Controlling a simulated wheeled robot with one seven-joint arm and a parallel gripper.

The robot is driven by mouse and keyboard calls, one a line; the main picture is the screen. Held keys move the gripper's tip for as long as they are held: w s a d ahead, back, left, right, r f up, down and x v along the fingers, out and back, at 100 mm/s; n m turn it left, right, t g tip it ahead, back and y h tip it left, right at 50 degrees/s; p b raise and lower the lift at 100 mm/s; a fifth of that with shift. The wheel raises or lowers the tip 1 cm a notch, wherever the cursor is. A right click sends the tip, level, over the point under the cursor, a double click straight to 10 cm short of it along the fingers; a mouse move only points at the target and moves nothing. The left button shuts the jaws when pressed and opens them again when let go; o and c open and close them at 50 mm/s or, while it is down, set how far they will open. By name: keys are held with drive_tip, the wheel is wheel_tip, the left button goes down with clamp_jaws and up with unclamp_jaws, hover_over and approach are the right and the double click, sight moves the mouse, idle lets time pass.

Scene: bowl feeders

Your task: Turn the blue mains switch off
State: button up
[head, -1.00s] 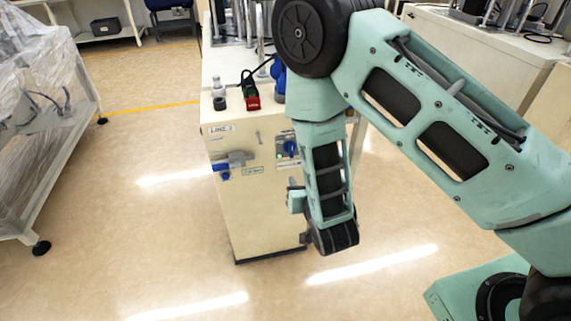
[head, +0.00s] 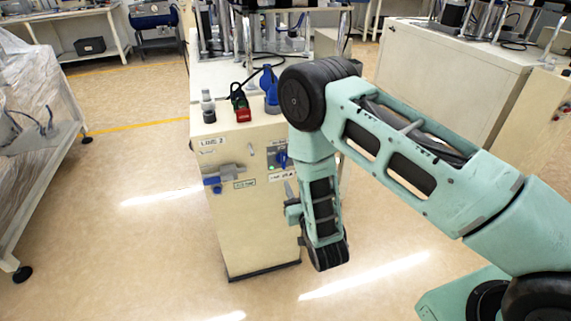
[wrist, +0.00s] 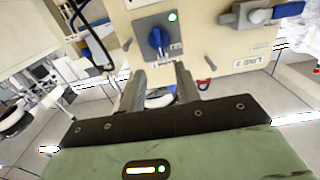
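The blue mains switch (head: 282,159) is a blue rotary knob on a grey plate on the cream LINE 2 cabinet's front, beside a small green lamp (head: 271,167). In the wrist view the knob (wrist: 158,39) sits on its plate just beyond the fingertips, with the lit green lamp (wrist: 172,16) near it. My gripper (wrist: 160,82) is open, its two grey fingers apart with nothing held. The fingers point toward the panel, and the knob is beyond them, not between them. In the head view, my arm's wrist hangs close in front of the cabinet and hides part of its right side.
A grey valve-like fitting with a blue part (head: 222,180) sticks out of the panel left of the switch. A plastic-wrapped trolley (head: 40,130) is at left. Floor between is clear.

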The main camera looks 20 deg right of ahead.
sight(284, 162)
drive_tip(key=w, duration=1)
drive_tip(key=shift+w, duration=0.3)
clamp_jaws()
